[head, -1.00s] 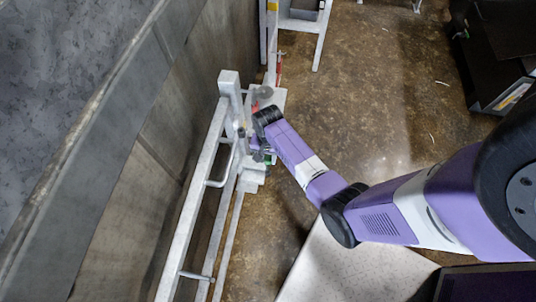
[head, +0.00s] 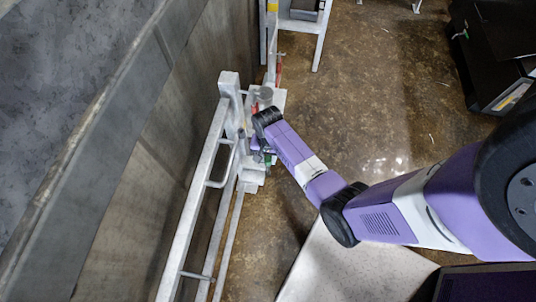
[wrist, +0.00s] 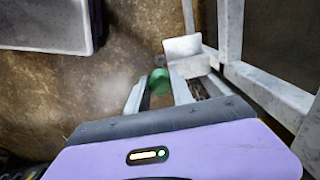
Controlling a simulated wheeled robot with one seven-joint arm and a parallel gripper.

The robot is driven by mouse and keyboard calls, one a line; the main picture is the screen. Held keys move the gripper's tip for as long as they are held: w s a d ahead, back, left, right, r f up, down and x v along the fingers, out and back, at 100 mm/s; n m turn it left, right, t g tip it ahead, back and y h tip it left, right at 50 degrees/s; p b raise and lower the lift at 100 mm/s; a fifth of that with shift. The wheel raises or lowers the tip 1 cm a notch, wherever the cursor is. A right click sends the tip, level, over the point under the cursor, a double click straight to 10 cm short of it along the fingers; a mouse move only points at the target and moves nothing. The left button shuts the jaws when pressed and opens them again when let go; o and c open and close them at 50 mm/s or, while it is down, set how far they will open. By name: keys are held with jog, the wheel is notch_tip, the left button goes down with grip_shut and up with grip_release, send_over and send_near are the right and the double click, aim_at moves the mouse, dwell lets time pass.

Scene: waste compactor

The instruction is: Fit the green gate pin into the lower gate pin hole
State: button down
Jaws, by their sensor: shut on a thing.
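In the wrist view the green gate pin (wrist: 158,80) is between the two fingers of my gripper (wrist: 157,92), which is shut on it. Its rounded green end faces the camera, so its far end is hidden. In the head view my gripper (head: 260,150) is beside the gate post (head: 230,95), low near the gate (head: 197,180), and only a small bit of green shows there. A pale bracket (wrist: 182,48) lies just beyond the pin in the wrist view. The lower gate pin hole cannot be made out, and I cannot tell whether the pin touches it.
Gate rails (wrist: 265,88) run close along the right of the wrist view. A concrete-like wall (head: 120,180) stands left of the gate. A grey cylinder (head: 265,94) and red parts are close behind my gripper. The brown floor (head: 375,90) to the right is mostly open.

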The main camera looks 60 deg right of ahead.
aim_at(268, 168)
jog(key=shift+f+b, duration=3.15)
jog(key=shift+f, duration=1.25)
dwell(0.9)
jog(key=c, duration=1)
grip_release()
jog(key=shift+r, duration=0.15)
jog(key=shift+c, duration=0.5)
notch_tip(268, 168, up, 7)
jog(key=p, duration=0.7)
